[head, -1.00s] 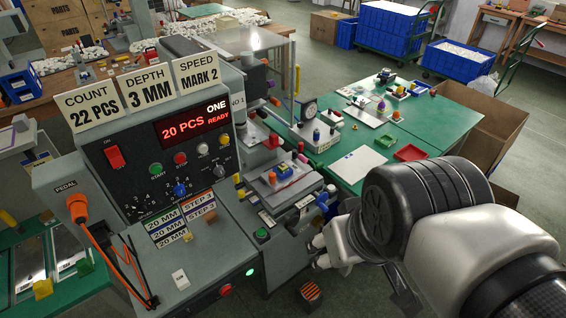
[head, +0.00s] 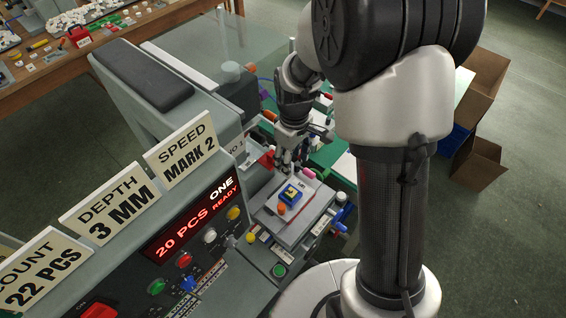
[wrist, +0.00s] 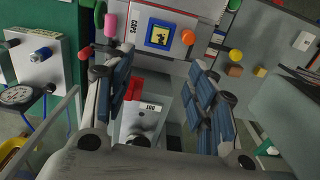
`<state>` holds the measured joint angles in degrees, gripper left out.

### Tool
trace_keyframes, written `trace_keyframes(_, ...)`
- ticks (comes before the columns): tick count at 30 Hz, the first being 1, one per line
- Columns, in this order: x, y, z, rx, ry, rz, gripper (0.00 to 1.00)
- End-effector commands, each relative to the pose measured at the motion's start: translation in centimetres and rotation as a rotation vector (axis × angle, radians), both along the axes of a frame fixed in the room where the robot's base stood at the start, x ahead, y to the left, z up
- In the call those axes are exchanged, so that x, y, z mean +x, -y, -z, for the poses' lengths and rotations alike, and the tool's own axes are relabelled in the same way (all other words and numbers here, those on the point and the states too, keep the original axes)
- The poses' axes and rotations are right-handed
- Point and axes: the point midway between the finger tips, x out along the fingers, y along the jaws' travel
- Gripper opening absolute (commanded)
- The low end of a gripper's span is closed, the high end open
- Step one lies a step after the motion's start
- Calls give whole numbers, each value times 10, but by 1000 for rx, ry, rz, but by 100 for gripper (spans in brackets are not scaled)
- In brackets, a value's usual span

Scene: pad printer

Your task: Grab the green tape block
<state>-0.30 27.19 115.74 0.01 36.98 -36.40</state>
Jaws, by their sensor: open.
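I cannot make out a block that is clearly the green tape block in either current view. The wrist view shows a green rounded piece (wrist: 100,14) beside a pink one, and a small green piece (wrist: 266,146) at lower right; I cannot tell what either is. My gripper (head: 287,166) hangs pointing down at the back edge of the printer's work plate (head: 310,207). In the wrist view my gripper (wrist: 150,68) has its two fingers wide apart, with nothing held between them.
A blue-framed square (head: 290,194) with a yellow centre sits on the plate, with an orange knob (head: 282,210) and a pink cylinder (head: 309,173) near it. A red block (head: 266,158) stands left of my gripper. The printer's control panel (head: 190,245) is at left.

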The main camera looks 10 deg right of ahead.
Motion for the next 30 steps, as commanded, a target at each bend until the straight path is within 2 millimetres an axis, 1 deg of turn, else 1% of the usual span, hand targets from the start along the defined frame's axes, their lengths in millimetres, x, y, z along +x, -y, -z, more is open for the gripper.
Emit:
trace_keyframes(12, -2, 1, 87, 0, -6, 1, 52)
trace_keyframes(15, -2, 1, 104, 0, -5, 1, 52)
trace_keyframes(18, -2, 1, 114, 0, -3, 2, 52)
trace_keyframes(26, -3, 3, 128, 0, -2, 3, 52)
trace_keyframes(30, -8, 8, 148, 0, -5, 4, 52)
